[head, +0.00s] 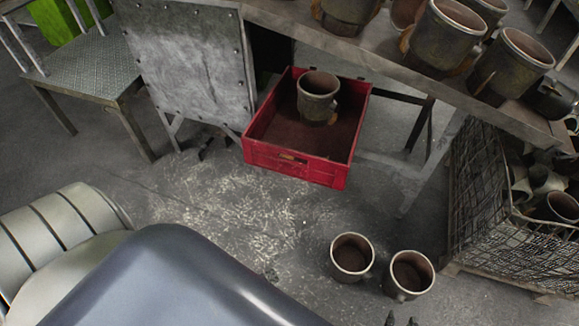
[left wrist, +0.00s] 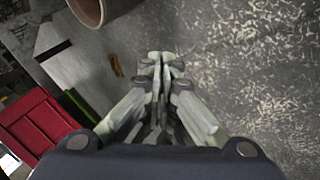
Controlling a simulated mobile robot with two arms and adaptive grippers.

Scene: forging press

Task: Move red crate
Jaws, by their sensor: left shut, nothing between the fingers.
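The red crate (head: 296,170) sits on the floor beside a grey metal panel, its far end by the workbench. One dark metal cup-shaped part (head: 318,98) stands inside it; the rest of its floor looks bare. Only the dark fingertips of my left gripper (head: 401,320) show at the bottom edge of the head view, just below two cups on the floor and apart from the crate. In the left wrist view the fingers (left wrist: 165,62) are shut and empty. A red panel (left wrist: 38,125) shows at the left there; I cannot tell whether it is the crate. My right gripper is not in view.
Two cups (head: 352,257) (head: 411,274) stand on the floor in front of the crate. The workbench (head: 390,62) carries several more. A wire mesh bin (head: 482,200) of parts stands at the right. The floor (head: 225,205) directly before the crate is clear.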

